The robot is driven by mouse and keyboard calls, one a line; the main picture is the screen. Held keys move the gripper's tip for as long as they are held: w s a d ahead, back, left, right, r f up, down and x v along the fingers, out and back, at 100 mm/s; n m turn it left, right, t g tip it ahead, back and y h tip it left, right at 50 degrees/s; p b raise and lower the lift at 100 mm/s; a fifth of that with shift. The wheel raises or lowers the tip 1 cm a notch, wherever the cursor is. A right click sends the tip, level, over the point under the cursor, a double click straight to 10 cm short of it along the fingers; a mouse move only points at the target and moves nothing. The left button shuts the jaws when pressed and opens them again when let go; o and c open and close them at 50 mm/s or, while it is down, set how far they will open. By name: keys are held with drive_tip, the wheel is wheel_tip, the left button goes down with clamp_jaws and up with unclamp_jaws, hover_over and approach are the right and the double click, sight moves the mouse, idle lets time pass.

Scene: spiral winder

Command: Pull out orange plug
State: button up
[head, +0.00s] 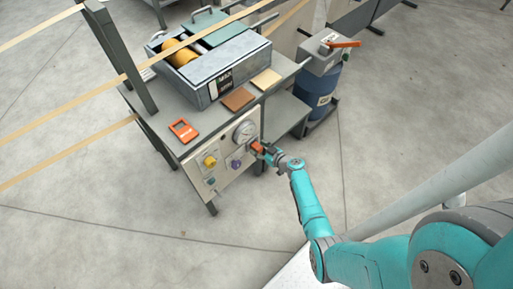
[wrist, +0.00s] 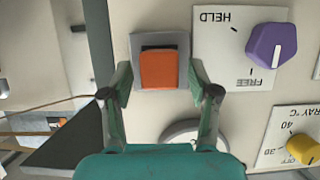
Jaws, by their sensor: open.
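The orange plug (wrist: 159,71) sits in a grey socket frame (wrist: 181,40) on a cream panel, seen in the wrist view. In the head view the plug (head: 257,146) shows at the panel's right edge, partly hidden by my gripper (head: 264,151). In the wrist view my gripper (wrist: 160,80) is open, with one finger on each side of the plug. Small gaps seem to show between the fingers and the plug, though contact is hard to tell.
A purple knob (wrist: 271,44) marked HELD and FREE is beside the socket. A yellow knob (wrist: 303,149) and a gauge (head: 244,131) are also on the panel (head: 222,182). A bench (head: 182,108) bears a grey box (head: 213,68). Open floor lies in front.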

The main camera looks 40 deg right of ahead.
drive_tip(key=shift+w+f, duration=0.3)
drive_tip(key=shift+w, duration=0.35)
idle(0.6)
clamp_jaws()
drive_tip(key=s, duration=0.6)
idle(1.2)
idle(0.4)
